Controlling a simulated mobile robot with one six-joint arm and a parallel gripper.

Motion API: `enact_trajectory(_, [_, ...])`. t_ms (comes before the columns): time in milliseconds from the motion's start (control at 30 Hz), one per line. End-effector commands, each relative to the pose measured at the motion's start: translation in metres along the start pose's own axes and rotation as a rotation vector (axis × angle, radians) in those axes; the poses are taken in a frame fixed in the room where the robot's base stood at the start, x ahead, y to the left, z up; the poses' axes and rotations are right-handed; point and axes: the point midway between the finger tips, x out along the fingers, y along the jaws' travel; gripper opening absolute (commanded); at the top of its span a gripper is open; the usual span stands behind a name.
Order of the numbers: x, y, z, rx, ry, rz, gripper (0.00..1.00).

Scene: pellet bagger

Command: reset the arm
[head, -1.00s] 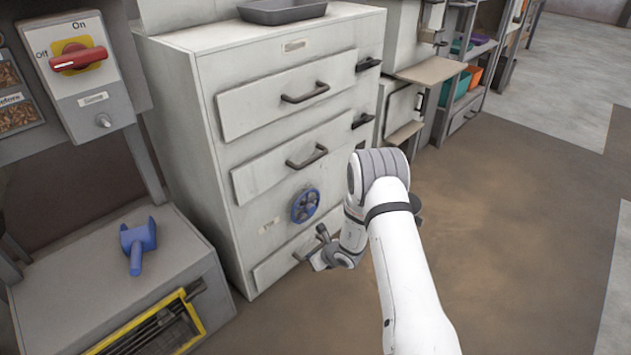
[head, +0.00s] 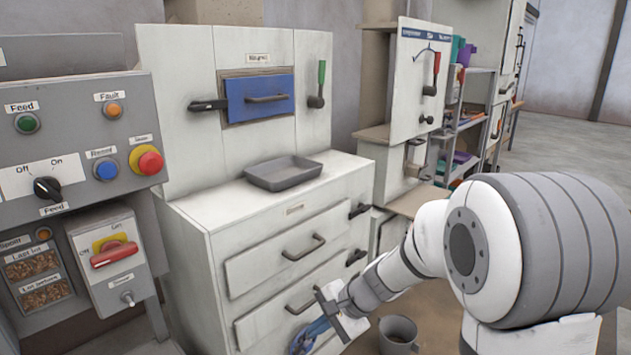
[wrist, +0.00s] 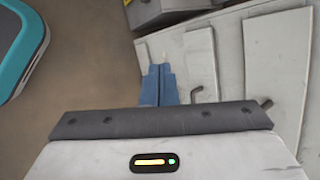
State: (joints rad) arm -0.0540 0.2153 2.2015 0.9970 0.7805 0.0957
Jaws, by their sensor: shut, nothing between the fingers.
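My arm reaches in from the right of the head view, bent, with its white wrist in front of the cabinet's lower drawers.
The white drawer cabinet (head: 190,240) carries a grey tray (head: 283,172) on top. A control panel (head: 75,130) with buttons and a red switch (head: 114,254) stands at left. A grey bucket (head: 398,333) is on the floor beside my arm. Shelves (head: 470,125) stand behind.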

Motion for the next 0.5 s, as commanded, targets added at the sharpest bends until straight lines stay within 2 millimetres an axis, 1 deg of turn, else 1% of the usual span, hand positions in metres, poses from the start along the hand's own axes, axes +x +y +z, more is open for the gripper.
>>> enact_trajectory(33, [-0.039, -0.004, 0.02, -0.086, 0.02, 0.031, 0.0])
enact_trajectory(67, [-0.054, -0.002, 0.029, -0.136, 0.03, 0.054, 0.0])
enact_trajectory(100, [-0.074, 0.003, 0.039, -0.2, 0.045, 0.088, 0.0])
enact_trajectory(167, [-0.103, 0.011, 0.053, -0.294, 0.071, 0.14, 0.0])
enact_trajectory(200, [-0.123, 0.017, 0.062, -0.356, 0.089, 0.176, 0.0])
enact_trajectory(267, [-0.151, 0.026, 0.075, -0.445, 0.119, 0.234, 0.0])
enact_trajectory(300, [-0.17, 0.032, 0.082, -0.502, 0.141, 0.273, 0.0])
enact_trajectory(400, [-0.212, 0.049, 0.097, -0.631, 0.193, 0.375, 0.0])
enact_trajectory(500, [-0.246, 0.064, 0.107, -0.731, 0.242, 0.467, 0.0])
